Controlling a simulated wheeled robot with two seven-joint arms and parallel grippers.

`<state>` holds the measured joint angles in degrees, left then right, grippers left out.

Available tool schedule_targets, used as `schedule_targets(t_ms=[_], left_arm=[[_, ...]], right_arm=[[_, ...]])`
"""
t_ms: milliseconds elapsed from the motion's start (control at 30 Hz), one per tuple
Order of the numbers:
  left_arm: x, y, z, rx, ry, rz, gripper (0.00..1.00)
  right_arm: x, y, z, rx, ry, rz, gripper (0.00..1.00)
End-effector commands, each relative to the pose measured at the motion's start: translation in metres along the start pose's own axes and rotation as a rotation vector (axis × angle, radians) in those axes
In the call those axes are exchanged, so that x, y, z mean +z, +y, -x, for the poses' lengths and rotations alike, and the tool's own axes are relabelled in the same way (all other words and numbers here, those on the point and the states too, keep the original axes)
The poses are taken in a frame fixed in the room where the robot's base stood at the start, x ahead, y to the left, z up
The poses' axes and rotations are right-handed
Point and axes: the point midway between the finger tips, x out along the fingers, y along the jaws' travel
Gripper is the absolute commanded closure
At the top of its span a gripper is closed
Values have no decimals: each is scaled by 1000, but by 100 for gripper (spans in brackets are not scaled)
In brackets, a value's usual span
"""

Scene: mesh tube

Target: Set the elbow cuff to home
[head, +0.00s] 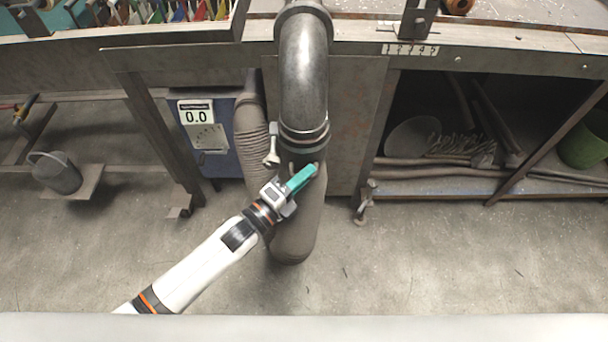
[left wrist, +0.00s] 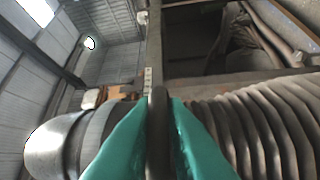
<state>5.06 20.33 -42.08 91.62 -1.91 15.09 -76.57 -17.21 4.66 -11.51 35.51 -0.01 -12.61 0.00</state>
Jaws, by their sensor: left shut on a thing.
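The metal elbow (head: 304,75) curves down from the bench top and joins a brown-grey hose (head: 297,225) that hangs to the floor. The elbow cuff (head: 304,137) is the banded grey part at the joint; a small metal clamp-like piece sticks out at its left. My left gripper (head: 301,179), with teal fingers, is at the front of the joint, just below the bands. In the left wrist view its fingers are shut on a dark upright rim (left wrist: 158,130) of the cuff, between the smooth elbow and the ribbed hose. My right gripper is not in view.
A white strip with dark marks (head: 410,50) is on the bench edge, right of the elbow. A blue box (head: 222,160) with a display reading 0.0 stands behind left. A lower shelf (head: 440,185) holds clutter at right. Bench legs flank the hose; the front floor is clear.

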Motion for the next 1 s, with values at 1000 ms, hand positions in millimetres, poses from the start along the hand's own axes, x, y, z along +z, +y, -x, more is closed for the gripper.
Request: schedule_targets(t_ms=[1000], left_arm=[[-3,14,19,14,2,-1,80]], right_arm=[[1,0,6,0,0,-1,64]])
